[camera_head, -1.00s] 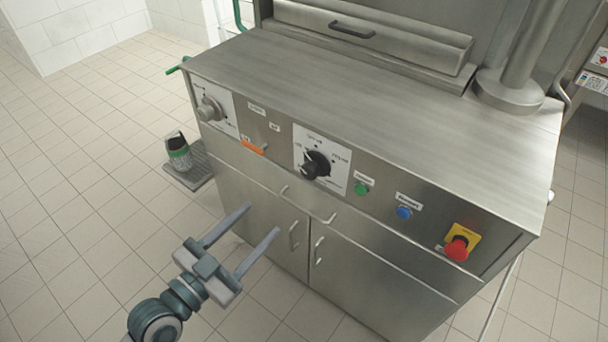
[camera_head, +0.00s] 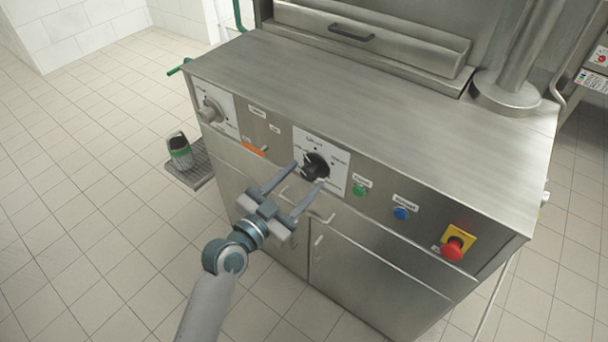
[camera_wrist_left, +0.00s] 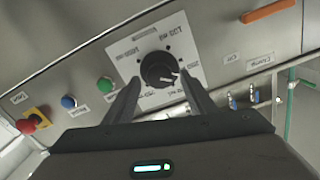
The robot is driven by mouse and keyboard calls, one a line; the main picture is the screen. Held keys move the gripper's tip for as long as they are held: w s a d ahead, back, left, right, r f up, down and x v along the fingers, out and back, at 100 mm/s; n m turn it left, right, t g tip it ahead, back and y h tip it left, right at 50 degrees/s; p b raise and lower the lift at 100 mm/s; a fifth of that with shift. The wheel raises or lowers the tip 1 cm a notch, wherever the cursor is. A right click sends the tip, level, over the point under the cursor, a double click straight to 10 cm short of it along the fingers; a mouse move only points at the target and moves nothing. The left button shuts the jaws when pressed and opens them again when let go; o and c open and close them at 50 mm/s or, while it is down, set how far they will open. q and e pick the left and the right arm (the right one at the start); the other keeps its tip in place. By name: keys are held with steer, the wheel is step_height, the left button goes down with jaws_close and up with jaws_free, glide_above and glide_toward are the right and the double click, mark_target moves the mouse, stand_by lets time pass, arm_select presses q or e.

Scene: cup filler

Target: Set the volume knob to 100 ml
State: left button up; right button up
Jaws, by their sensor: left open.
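The black volume knob (camera_head: 315,167) sits on a white dial plate (camera_head: 340,172) in the middle of the machine's front panel. In the left wrist view the knob (camera_wrist_left: 159,70) shows with a light pointer mark and printed labels around it, too small to read surely. My left gripper (camera_head: 308,174) is open, with its fingers reaching toward the knob from the front left. In the left wrist view its fingertips (camera_wrist_left: 160,82) lie on either side of the knob's lower part. I cannot tell whether they touch it. My right gripper is not in view.
A second grey knob (camera_head: 210,110) is at the panel's left. A green button (camera_head: 359,190), a blue button (camera_head: 402,213) and a red emergency stop (camera_head: 453,249) are to the right.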

arm_select(q)
steer(key=shift+w+d, duration=0.4)
steer(key=shift+w, duration=0.15)
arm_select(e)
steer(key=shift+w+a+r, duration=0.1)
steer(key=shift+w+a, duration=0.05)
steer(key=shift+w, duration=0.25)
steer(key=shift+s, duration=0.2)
arm_select(q)
steer(key=c, duration=1.1)
steer(key=shift+o, duration=0.3)
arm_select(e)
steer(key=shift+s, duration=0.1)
